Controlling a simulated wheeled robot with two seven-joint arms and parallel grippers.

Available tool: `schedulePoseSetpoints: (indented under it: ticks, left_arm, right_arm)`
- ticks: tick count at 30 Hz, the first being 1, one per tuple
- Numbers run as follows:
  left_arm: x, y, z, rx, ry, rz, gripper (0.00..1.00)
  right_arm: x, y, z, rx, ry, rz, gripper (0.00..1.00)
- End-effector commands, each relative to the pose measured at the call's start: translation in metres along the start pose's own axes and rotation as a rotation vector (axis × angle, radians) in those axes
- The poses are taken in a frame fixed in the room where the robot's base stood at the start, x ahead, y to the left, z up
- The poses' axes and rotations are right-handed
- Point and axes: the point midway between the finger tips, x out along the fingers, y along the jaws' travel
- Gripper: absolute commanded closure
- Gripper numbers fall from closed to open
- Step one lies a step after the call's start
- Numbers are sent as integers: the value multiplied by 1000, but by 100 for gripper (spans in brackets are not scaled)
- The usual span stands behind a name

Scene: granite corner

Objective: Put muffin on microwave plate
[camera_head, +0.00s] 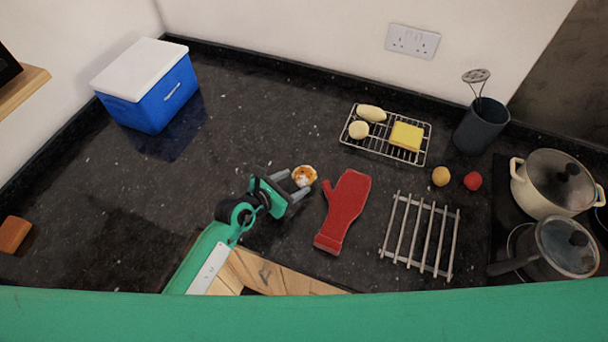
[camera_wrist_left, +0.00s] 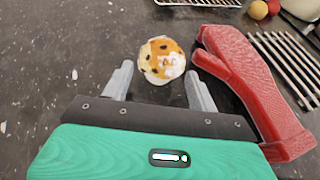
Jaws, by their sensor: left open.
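The muffin (camera_head: 304,175), orange and white with dark spots, sits on the dark granite counter near the middle of the head view. In the left wrist view the muffin (camera_wrist_left: 162,61) lies just beyond and between the fingertips. My left gripper (camera_head: 296,184) is open and empty, its two grey fingers pointing at the muffin. The fingers also show in the left wrist view (camera_wrist_left: 158,80), one on each side. I see no microwave plate; only a dark corner of an appliance (camera_head: 8,66) on a wooden shelf shows at the upper left. My right gripper is not in view.
A red oven mitt (camera_head: 344,208) lies just right of the gripper, with a metal rack (camera_head: 419,236) beyond it. A wire rack (camera_head: 420,156) holds food behind. Pots (camera_head: 556,183) stand at the right. A blue cooler (camera_head: 150,90) stands back left; the left counter is mostly clear.

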Motion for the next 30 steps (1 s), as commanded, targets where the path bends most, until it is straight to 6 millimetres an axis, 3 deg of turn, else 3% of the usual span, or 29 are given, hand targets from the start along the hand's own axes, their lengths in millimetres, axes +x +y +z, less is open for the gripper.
schedulePoseSetpoints:
  ticks: [8,15,23,25,30]
  left_arm:
    - [27,-1,3,1,0,0,40]
    - [49,-2,0,1,-1,0,40]
    - [51,-2,0,1,0,0,40]
    - [51,-2,0,1,0,0,50]
    - [51,-2,0,1,0,0,51]
  right_arm:
    - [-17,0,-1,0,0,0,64]
    - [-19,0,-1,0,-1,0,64]
    - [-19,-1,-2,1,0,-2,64]
    - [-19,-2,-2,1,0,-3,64]
    - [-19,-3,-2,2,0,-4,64]
